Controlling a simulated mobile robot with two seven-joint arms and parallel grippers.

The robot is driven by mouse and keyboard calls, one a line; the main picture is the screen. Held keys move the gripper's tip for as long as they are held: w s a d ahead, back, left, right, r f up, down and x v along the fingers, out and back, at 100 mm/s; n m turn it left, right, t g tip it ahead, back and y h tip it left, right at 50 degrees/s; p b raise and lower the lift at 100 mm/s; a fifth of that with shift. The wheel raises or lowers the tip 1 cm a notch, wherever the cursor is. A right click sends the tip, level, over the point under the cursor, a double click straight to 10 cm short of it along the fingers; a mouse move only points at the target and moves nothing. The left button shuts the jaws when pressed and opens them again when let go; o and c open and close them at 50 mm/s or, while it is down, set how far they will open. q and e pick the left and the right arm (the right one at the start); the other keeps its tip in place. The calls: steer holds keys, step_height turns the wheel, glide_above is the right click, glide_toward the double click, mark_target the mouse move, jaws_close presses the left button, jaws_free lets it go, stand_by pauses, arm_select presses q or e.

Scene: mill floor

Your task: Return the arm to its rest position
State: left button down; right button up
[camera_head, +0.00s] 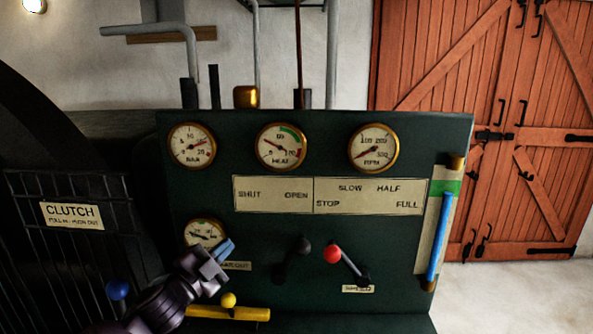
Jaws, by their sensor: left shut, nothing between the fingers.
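My left arm comes in from the lower left. My left gripper (222,254) is shut and empty, with blue fingertips, in front of the lower left of the dark green control panel (340,220). It partly covers a small label and the lower edge of a small gauge (206,233). I cannot tell whether it touches the panel. To its right are a black-knobbed lever (304,246) and a red-knobbed lever (333,254). My right gripper does not show.
A yellow-knobbed yellow bar (229,313) lies just below the gripper. A blue knob (118,289) stands left of the arm, near a dark grille with a CLUTCH sign (72,215). Three brass gauges line the panel top. An orange door (490,130) stands behind, with clear floor at right.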

arm_select(q)
steer(key=s+a+f+n+g+y, duration=0.1)
steer(key=s+a+f+n+y, duration=0.2)
steer(key=s+f, duration=0.7)
steer(key=s+a+f+n+g+y, duration=0.2)
steer(key=s+a+f+n+y, duration=0.2)
steer(key=s+f+n, duration=0.4)
steer(key=s+a+f+n+g+y, duration=0.2)
steer(key=s+a+f+n+y, duration=0.2)
steer(key=s+f, duration=0.8)
steer(key=shift+s+a+f+n, duration=0.2)
steer(key=shift+s+a+n, duration=0.35)
steer(key=shift+n, duration=0.25)
steer(key=shift+d, duration=0.1)
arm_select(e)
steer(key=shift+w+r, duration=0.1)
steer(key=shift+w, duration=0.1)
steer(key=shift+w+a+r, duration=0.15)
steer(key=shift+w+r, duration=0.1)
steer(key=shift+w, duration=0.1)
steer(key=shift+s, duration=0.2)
